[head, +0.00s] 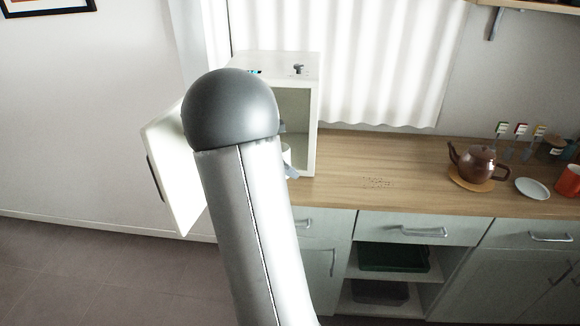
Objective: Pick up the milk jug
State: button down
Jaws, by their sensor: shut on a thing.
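A small white rounded thing, which looks like the milk jug (287,154), shows at the opening of a white box-like cabinet (312,120), just right of my arm. Most of it is hidden behind my arm. A small grey-blue piece of my gripper (291,172) shows beside it, low at the cabinet's front. The rest of my gripper is hidden behind my arm. My gripper is shut on the jug. I cannot tell whether the jug touches the cabinet floor. The cabinet door (172,175) stands open to the left.
A brown teapot (473,162) on a round wooden mat, a white saucer (532,188) and an orange mug (568,181) stand at the right of the wooden counter (400,170). The counter's middle is clear. Small things lie on the cabinet top.

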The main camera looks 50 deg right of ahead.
jog(key=shift+s+a, duration=0.45)
jog(key=shift+a, duration=0.3)
